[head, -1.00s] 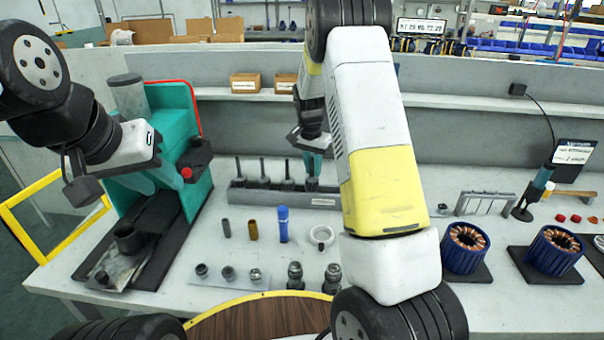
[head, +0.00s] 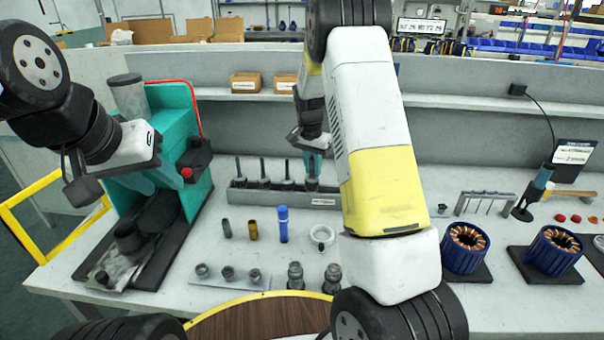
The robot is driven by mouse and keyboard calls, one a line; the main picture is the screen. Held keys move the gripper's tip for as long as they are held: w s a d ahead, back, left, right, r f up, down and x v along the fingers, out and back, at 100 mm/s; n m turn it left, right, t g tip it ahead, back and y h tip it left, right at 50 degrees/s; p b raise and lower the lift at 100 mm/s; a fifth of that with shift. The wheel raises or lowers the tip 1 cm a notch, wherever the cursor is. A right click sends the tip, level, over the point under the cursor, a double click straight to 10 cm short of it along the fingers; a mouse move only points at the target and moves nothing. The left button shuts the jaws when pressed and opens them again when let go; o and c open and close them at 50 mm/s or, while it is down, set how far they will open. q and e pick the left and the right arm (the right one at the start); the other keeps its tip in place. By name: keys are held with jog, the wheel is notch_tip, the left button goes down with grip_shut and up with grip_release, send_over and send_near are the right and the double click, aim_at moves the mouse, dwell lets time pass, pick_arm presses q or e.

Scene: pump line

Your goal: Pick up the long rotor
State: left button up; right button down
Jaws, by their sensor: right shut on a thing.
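The grey rack (head: 240,196) on the bench holds several upright rotors. Three show thin shafts: the left one (head: 239,172), the middle one (head: 263,173) and the right one (head: 287,175). My right gripper (head: 313,165) is shut around the top of the rotor at the rack's right end (head: 312,184), which still stands at the rack. I cannot tell from this view whether that rotor is the long one. My right forearm hides the bench to its right.
The teal machine (head: 192,125) stands at left. In front of the rack are small cylinders, including a blue one (head: 283,225), a white ring (head: 321,237) and a plate of dark parts (head: 228,281). Blue copper-wound stators (head: 466,247) stand at right.

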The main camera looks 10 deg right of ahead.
jog(key=shift+r, duration=0.1)
dwell(0.4)
notch_tip(320, 180, up, 9)
jog(key=shift+r, duration=0.5)
